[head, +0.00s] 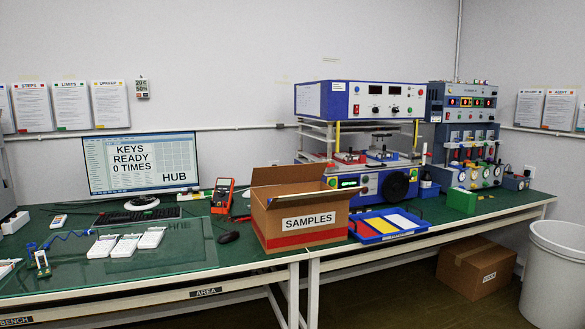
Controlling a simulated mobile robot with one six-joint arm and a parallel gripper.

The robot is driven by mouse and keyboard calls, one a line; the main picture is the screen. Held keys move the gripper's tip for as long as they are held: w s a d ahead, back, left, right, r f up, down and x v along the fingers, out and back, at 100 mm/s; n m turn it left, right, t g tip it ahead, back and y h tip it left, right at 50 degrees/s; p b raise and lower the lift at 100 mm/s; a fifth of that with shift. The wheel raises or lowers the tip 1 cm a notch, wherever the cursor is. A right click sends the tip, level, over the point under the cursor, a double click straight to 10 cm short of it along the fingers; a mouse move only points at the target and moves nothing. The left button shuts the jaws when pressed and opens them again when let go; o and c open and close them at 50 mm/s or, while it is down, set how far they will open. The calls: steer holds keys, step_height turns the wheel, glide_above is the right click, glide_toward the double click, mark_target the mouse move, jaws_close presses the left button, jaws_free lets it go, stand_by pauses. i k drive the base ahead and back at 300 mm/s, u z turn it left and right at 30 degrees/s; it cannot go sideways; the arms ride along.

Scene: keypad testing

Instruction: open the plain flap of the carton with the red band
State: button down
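The brown carton with the red band (305,220) stands on the green bench near the middle of the head view. Its front face carries a white SAMPLES label above the red band. At the rear of its top, one brown flap (287,174) stands raised. Another panel (302,194) lies across the top, with a pale edge towards the front. The carton's inside is mostly hidden, and I cannot tell which panel is the plain flap. My gripper is not in view.
A blue tray (357,238) with coloured cards sits close to the carton's right. A black mouse (229,237) and orange meter (222,194) are on its left. A test machine (360,182) stands behind. A second carton (462,262) and white bin (556,280) are on the floor.

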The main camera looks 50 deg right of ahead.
mark_target(298, 173)
steer(key=z, duration=0.15)
steer(key=i, duration=0.75)
steer(key=z, duration=0.6)
steer(key=i, duration=0.5)
steer(key=z, duration=0.2)
